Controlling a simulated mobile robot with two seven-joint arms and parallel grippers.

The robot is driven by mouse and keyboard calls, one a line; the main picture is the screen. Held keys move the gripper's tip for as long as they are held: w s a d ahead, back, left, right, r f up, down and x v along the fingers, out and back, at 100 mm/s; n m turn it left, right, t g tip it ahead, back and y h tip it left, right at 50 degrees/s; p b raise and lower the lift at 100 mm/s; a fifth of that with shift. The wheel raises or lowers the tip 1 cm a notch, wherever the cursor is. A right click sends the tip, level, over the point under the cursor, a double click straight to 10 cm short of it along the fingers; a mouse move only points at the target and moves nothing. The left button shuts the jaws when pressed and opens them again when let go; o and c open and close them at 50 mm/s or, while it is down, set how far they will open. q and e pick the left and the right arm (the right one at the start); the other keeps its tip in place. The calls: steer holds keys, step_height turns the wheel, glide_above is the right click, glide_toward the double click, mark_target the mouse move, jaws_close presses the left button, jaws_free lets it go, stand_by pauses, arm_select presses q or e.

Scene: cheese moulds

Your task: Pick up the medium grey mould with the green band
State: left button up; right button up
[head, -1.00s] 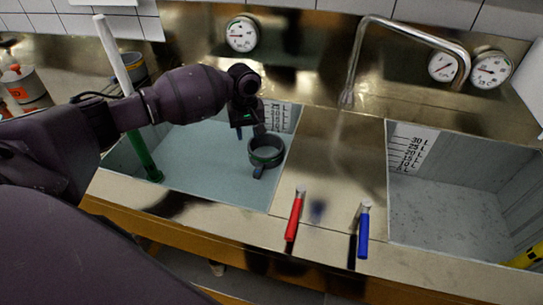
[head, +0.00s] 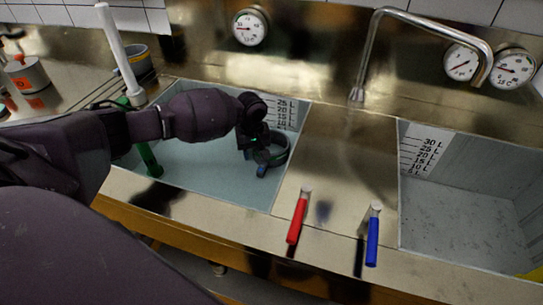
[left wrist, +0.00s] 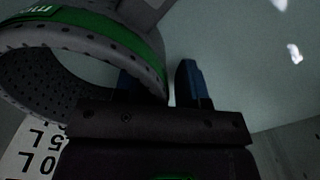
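In the left wrist view, the blue-tipped fingers of my left gripper (left wrist: 160,85) are apart. The mould's wall reaches between them, with one finger partly hidden by it and a narrow gap to the other. My right gripper is not in view.
The left basin (head: 215,180) holds bluish liquid and has a litre scale. Red (head: 297,218) and blue (head: 372,240) tap levers, a tap (head: 372,50) and an empty-looking right basin (head: 450,210) are to the right.

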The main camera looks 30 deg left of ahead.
arm_select(q)
steer(key=shift+f, duration=0.1)
jaws_close()
stand_by(0.4)
